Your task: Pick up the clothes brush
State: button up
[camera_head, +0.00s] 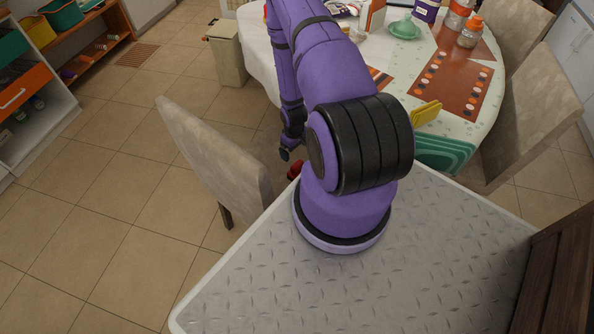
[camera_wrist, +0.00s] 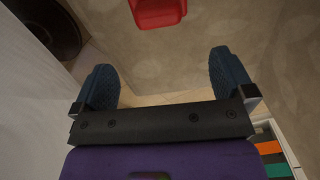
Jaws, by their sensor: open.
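My gripper (camera_wrist: 164,64) is open in the wrist view, with its two dark blue finger pads wide apart and nothing between them. A red object (camera_wrist: 158,12) shows at the top edge of the wrist view, beyond the fingertips and apart from them; its top is cut off. A small red thing (camera_head: 295,170) also shows in the head view, beside the chair and partly hidden by my arm. I cannot tell for sure that this red object is the clothes brush. In the head view my gripper is not clearly visible behind my arm.
A beige chair (camera_head: 215,155) stands left of my arm. The round table (camera_head: 455,125) behind holds a brown placemat (camera_head: 450,85), yellow item (camera_head: 425,112), green dish (camera_head: 404,29) and jars. A bin (camera_head: 228,58) and shelves (camera_head: 40,118) stand left. The tiled floor at left is clear.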

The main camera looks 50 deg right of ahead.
aim_at(297, 168)
jog(key=shift+s+a+f, duration=0.1)
jog(key=shift+s+f, duration=0.2)
jog(key=shift+f, duration=0.2)
jog(key=shift+s+f, duration=0.25)
jog(key=shift+f, duration=0.2)
jog(key=shift+s+f, duration=0.1)
jog(key=shift+f, duration=5.1)
jog(key=c, duration=0.7)
